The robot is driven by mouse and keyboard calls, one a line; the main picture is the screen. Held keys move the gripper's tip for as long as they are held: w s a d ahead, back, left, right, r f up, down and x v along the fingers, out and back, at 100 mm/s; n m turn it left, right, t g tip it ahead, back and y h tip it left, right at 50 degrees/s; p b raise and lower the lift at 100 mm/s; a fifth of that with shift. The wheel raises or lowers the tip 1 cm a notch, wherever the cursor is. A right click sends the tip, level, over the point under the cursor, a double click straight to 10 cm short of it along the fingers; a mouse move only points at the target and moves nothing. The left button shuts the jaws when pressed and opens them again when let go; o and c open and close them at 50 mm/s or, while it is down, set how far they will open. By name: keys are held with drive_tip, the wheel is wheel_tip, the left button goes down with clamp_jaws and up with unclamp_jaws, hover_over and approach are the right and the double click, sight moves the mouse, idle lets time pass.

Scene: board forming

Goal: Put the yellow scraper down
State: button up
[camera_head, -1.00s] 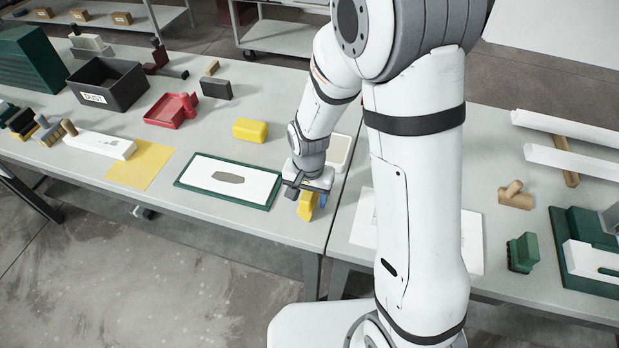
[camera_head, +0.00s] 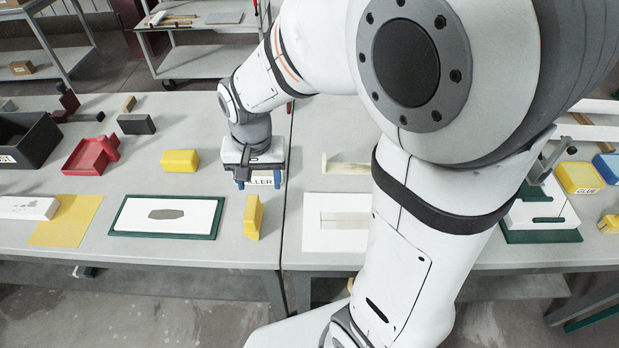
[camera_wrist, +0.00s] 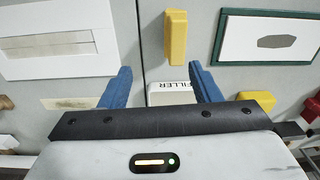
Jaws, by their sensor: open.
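The yellow scraper (camera_head: 254,217) rests on the grey table near its front edge, just right of the green-edged board (camera_head: 207,217) that carries a white panel with a dark patch. The scraper also shows at the top middle of the wrist view (camera_wrist: 176,37), beyond my fingertips and touching neither. My gripper (camera_head: 259,180) is behind the scraper in the head view, over a white box marked FILLER (camera_head: 263,181). In the wrist view my blue fingers (camera_wrist: 162,80) are spread, with the FILLER box (camera_wrist: 172,95) showing between them. Nothing is held.
A yellow block (camera_head: 180,161) and a red tray (camera_head: 90,154) lie to the left. A yellow sheet (camera_head: 68,221) is at the front left. A white panel (camera_head: 336,222) lies across the table seam to the right. Bare table surrounds the scraper.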

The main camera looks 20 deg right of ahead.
drive_tip(key=s+d+r+n+t, duration=0.2)
drive_tip(key=s+d+r+n, duration=0.1)
drive_tip(key=s+d+r, duration=0.5)
drive_tip(key=s+d, duration=0.1)
drive_tip(key=s, duration=0.2)
drive_tip(key=shift+d+t, duration=0.25)
drive_tip(key=shift+t, duration=0.15)
drive_tip(key=shift+o, duration=0.3)
